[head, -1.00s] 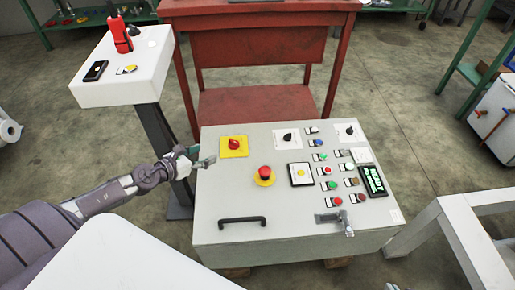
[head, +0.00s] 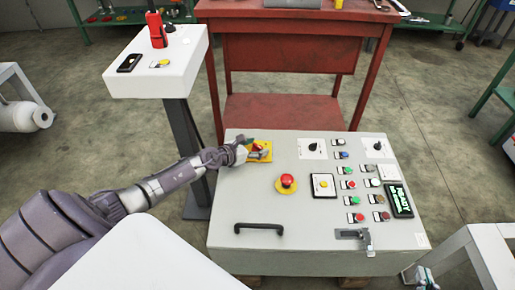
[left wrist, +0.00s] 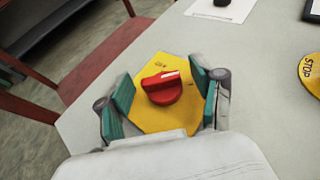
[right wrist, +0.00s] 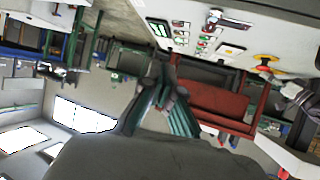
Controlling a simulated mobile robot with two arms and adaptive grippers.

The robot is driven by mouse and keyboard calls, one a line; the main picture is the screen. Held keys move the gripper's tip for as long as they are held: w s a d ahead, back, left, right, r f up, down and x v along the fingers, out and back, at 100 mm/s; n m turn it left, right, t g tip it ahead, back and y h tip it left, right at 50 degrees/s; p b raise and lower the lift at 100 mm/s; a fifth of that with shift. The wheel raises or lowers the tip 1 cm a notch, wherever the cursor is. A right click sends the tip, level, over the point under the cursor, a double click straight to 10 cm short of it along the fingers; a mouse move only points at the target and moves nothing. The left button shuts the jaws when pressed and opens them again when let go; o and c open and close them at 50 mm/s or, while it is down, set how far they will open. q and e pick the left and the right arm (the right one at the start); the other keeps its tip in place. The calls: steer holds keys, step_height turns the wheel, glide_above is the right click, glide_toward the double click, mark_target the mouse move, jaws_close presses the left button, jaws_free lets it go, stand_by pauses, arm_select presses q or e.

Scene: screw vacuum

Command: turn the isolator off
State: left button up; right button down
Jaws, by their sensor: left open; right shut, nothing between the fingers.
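The isolator is a red rotary knob (left wrist: 161,88) on a yellow plate (left wrist: 150,62), at the upper left of the grey control panel (head: 300,205). My left gripper (head: 253,152) is open over it. In the left wrist view the green-padded fingers stand on either side of the knob, with gaps visible between pads and knob. The knob's white mark points to the upper right in that view. In the head view the gripper partly hides the knob and plate.
A red emergency stop button (head: 287,181) sits right of the isolator, with several buttons and dark selector knobs (head: 313,146) further right. A black handle (head: 258,227) stands up near the panel's front. A white pedestal box (head: 185,75) and a red table (head: 290,110) are behind.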

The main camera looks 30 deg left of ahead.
arm_select(q)
steer(key=shift+w+d+f, duration=0.1)
steer(key=shift+w+f, duration=0.05)
steer(key=shift+w, duration=0.2)
arm_select(e)
steer(key=shift+w+a+r+t, duration=0.15)
steer(key=shift+w+r+t, duration=0.25)
steer(key=shift+r, duration=0.2)
